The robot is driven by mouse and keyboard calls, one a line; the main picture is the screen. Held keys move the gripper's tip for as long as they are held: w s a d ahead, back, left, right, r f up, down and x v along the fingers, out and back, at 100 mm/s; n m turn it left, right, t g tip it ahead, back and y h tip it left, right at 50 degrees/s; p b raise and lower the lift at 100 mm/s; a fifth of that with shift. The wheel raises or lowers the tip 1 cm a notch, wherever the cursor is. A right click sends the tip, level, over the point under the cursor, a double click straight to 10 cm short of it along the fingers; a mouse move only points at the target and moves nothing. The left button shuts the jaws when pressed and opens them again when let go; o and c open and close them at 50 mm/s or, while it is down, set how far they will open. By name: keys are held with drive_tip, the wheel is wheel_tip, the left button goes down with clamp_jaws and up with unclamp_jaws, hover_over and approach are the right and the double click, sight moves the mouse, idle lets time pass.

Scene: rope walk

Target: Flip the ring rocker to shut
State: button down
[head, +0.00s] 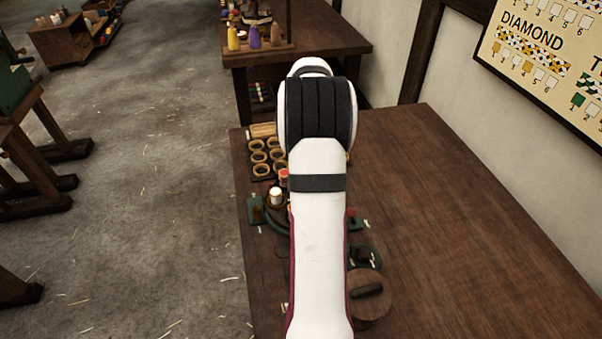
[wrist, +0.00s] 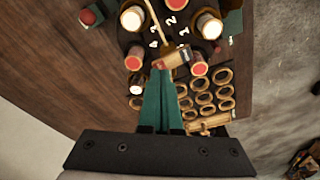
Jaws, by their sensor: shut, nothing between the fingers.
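My gripper (wrist: 161,68) shows in the wrist view as two long green fingers lying together, with nothing between them. Their tips are over the near side of a dark round plate with numbers on it, ringed by upright bobbins. A small brown piece with a pale end (wrist: 173,60) lies right at the fingertips; I cannot tell whether they touch. I cannot tell for sure which part is the ring rocker. A thin brass rod (wrist: 157,25) runs from the plate toward the tips. In the head view my own arm hides the gripper and much of the plate.
Bobbins with white (wrist: 209,25) and red (wrist: 197,68) tops stand close around the tips. Rows of wooden rings (wrist: 204,98) lie beside them. In the head view a round wooden lid (head: 381,302) sits at the front; the bench's right side (head: 450,230) is clear.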

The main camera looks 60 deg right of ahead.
drive_tip(key=shift+f, duration=0.65)
wheel_tip(320, 180, up, 8)
idle(0.6)
drive_tip(key=w+a+r+n+y, duration=0.1)
drive_tip(key=a+r+n, duration=0.1)
drive_tip(key=a, duration=1.2)
drive_tip(key=w+a+r+n+y, duration=0.1)
drive_tip(key=w+a+r+n, duration=0.15)
drive_tip(key=a, duration=1.15)
drive_tip(key=s+a+f+n, duration=0.2)
drive_tip(key=s+a, duration=0.6)
drive_tip(key=s+a+f+n+y, duration=0.1)
drive_tip(key=s+a+f+n, duration=0.1)
drive_tip(key=s+a, duration=0.6)
drive_tip(key=shift+s+a+f+n+g+y, duration=0.25)
drive_tip(key=shift+a+n, duration=0.2)
drive_tip(key=shift+a, duration=0.3)
